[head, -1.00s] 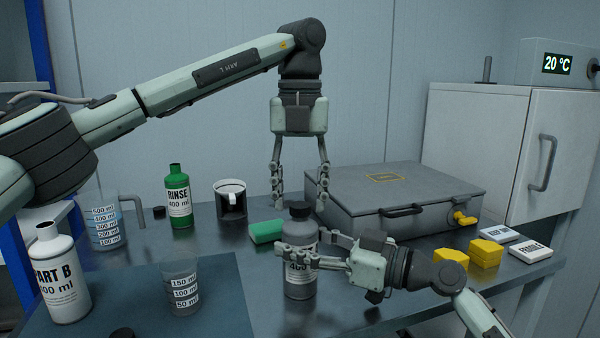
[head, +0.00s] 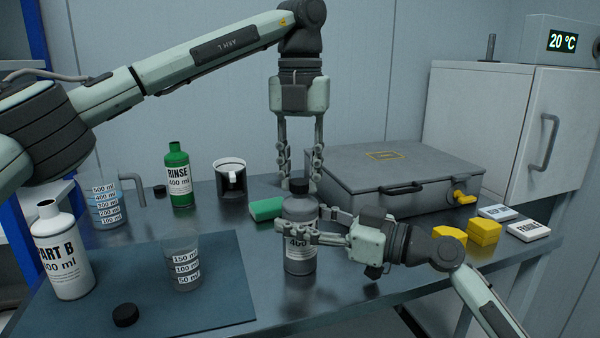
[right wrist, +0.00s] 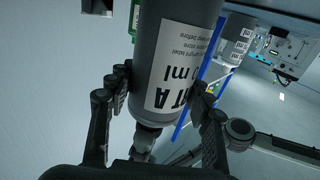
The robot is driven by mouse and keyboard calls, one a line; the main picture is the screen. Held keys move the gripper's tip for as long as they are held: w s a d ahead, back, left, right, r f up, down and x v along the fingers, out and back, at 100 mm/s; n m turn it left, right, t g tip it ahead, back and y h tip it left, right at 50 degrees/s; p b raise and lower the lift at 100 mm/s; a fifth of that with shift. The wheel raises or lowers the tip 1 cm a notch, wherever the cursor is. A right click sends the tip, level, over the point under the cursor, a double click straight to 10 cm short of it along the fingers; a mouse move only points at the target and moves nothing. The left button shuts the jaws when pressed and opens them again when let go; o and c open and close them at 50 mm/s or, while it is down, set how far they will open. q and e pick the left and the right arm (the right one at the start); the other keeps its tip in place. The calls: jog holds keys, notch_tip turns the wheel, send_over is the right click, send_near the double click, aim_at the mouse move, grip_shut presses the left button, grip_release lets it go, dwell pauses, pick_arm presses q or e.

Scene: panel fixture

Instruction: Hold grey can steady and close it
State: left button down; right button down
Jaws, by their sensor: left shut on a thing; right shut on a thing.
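The grey can (head: 300,262) stands upright on the table with its dark cap (head: 299,187) on top. The right wrist view shows the can's body (right wrist: 178,50) close up, with a white label reading part of "PART A". My right gripper (head: 308,232) is shut around the can's body from the right, with a finger on each side. My left gripper (head: 300,180) points straight down from above, its fingers closed in on either side of the cap. I cannot see whether the cap is fully seated.
A green block (head: 266,209) lies just behind the can. A grey case (head: 400,180) stands behind right, yellow blocks (head: 484,231) at right. The Part B bottle (head: 62,260), a beaker (head: 183,265) and a loose black cap (head: 125,315) are at left.

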pick_arm(q)
jog(key=m, duration=0.6)
jog(key=shift+m, duration=0.3)
jog(key=c, duration=1.2)
grip_release()
jog(key=shift+r, duration=2.25)
jog(key=shift+c, duration=0.3)
notch_tip(320, 180, up, 4)
jog(key=n, duration=0.3)
jog(key=shift+f+n, duration=0.25)
jog(key=shift+n, duration=0.05)
